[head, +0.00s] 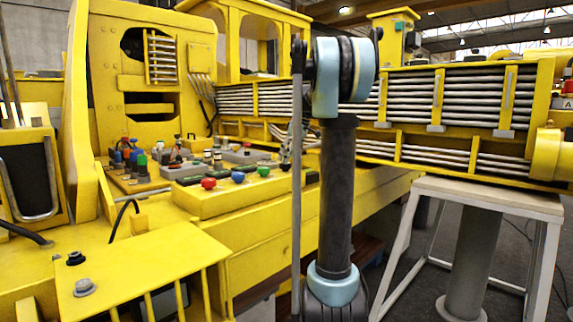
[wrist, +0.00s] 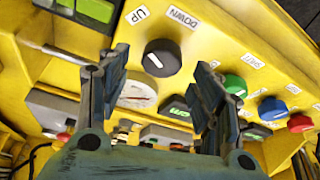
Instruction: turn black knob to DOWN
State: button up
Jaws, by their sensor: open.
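The black knob (wrist: 162,57) is a round dial on a yellow panel, upper middle of the wrist view. A short white mark shows on its face, left of centre. A white UP label (wrist: 138,14) and a white DOWN label (wrist: 183,17) sit above it, UP to the left and DOWN to the right. My gripper (wrist: 162,70) is open and empty. Its two fingers appear on either side of the knob, with no visible contact. I cannot make out the knob or my gripper in the head view.
Green (wrist: 235,85), blue (wrist: 271,108) and red (wrist: 299,122) buttons run right of the knob. A round gauge (wrist: 137,95) lies below it. In the head view, a yellow control box (head: 235,195) carries coloured buttons, and a white-topped stand (head: 490,195) is at right.

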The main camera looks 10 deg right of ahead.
aim_at(285, 167)
jog(key=shift+x, duration=1.4)
jog(key=c, duration=1)
jog(key=shift+c, duration=0.2)
jog(key=m+h, duration=0.1)
jog(key=m, duration=0.2)
jog(key=m+t+h, duration=0.1)
jog(key=m, duration=0.2)
jog(key=shift+a+t, duration=0.2)
jog(key=shift+t, duration=0.1)
jog(key=m+h, duration=0.1)
jog(key=m, duration=0.2)
jog(key=m+h, duration=0.1)
jog(key=m, duration=0.1)
jog(key=shift+a+m, duration=0.1)
jog(key=shift+m, duration=0.3)
